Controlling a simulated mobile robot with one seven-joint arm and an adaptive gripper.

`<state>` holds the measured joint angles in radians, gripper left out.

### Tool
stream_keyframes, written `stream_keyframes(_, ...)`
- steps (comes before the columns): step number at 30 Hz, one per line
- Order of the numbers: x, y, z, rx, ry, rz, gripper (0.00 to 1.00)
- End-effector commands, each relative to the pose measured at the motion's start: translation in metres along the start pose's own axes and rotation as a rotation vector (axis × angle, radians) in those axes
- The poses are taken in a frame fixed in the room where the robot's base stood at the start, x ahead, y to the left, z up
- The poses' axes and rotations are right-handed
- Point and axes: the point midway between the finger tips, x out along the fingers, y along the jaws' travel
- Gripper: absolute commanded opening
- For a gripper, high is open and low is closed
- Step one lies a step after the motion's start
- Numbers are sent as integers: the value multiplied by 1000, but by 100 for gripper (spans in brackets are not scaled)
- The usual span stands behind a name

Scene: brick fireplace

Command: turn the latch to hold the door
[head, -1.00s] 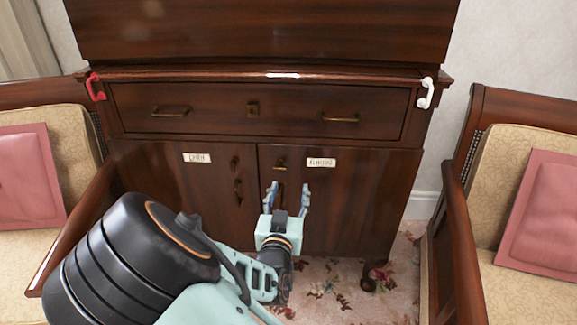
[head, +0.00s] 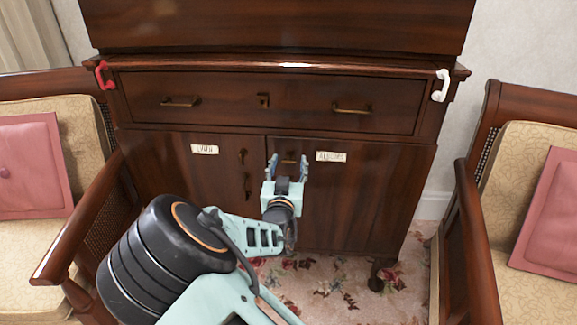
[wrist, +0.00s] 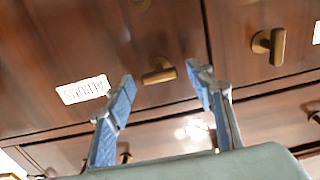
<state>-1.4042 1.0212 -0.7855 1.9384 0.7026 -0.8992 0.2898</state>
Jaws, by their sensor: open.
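The dark wooden cabinet has a left door (head: 185,172) and a right door (head: 365,200), both looking shut. A small brass latch (head: 289,157) sits near the top inner edge of the right door; it also shows in the wrist view (wrist: 158,72), where it lies crosswise. My gripper (head: 287,163) is open in front of it. In the wrist view, the latch appears between my two blue fingertips (wrist: 168,85), nearer the left one, with a gap on each side. I cannot tell whether either finger touches it.
The left door has brass fittings (head: 242,157) near the seam. Above is a drawer with two brass pulls (head: 180,102). Armchairs (head: 62,240) (head: 480,240) flank the cabinet.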

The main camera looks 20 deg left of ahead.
Motion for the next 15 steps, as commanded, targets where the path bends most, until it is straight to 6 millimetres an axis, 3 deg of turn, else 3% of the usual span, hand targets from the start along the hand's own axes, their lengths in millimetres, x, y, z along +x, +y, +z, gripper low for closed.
stream_keyframes(7,1,0,0,0,0,0,48)
stream_keyframes(15,0,0,0,-1,0,0,18)
